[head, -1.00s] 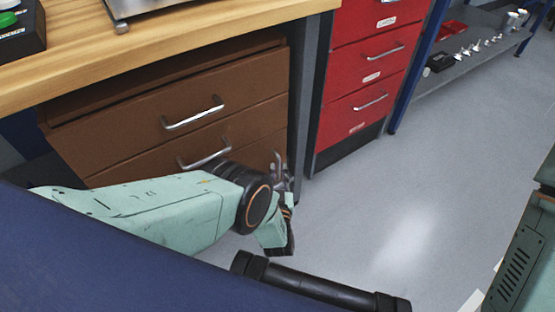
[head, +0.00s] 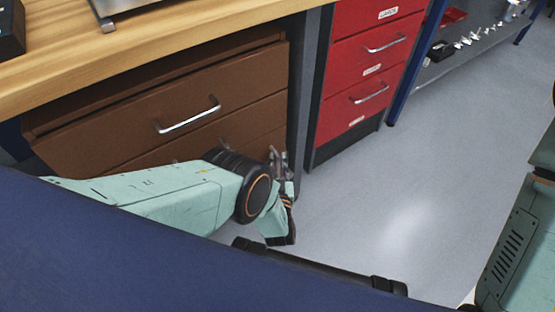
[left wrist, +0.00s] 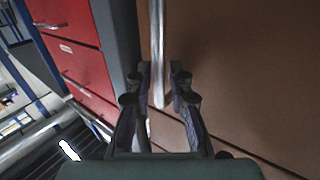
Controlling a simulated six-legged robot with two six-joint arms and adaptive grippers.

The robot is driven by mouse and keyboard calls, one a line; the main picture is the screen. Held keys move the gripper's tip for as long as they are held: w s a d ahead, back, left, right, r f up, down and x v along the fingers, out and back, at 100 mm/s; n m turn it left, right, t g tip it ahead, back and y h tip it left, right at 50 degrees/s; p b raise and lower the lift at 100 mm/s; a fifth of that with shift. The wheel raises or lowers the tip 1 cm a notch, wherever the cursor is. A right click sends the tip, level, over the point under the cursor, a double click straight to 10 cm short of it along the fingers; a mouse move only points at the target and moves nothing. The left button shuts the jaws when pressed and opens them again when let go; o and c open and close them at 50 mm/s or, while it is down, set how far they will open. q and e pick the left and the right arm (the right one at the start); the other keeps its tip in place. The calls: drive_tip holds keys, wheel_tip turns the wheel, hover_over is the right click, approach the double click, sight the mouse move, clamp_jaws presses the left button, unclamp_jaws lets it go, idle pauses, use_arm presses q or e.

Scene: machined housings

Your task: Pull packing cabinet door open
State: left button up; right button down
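The brown cabinet (head: 110,125) stands under the wooden bench, with drawer-like fronts. A silver bar handle (head: 188,115) is on its upper front. My left gripper (head: 277,160) is at the cabinet's lower right, partly hidden by my own wrist, which also covers the lower front. In the left wrist view, a silver bar (left wrist: 157,50) runs down from the top edge and ends between the two dark fingertips of my left gripper (left wrist: 159,75). The fingers are apart, with a visible gap beside the bar. A brown panel (left wrist: 240,70) fills the right. My right gripper is not in view.
A red drawer unit (head: 365,75) stands right of the cabinet, past a grey post. The wooden bench top (head: 180,35) is above. Farther right is a shelf (head: 465,55) with small parts. The grey floor (head: 400,190) is clear.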

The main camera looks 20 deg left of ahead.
use_arm(q)
drive_tip(key=shift+c, duration=0.3)
clamp_jaws()
drive_tip(key=shift+s, duration=0.15)
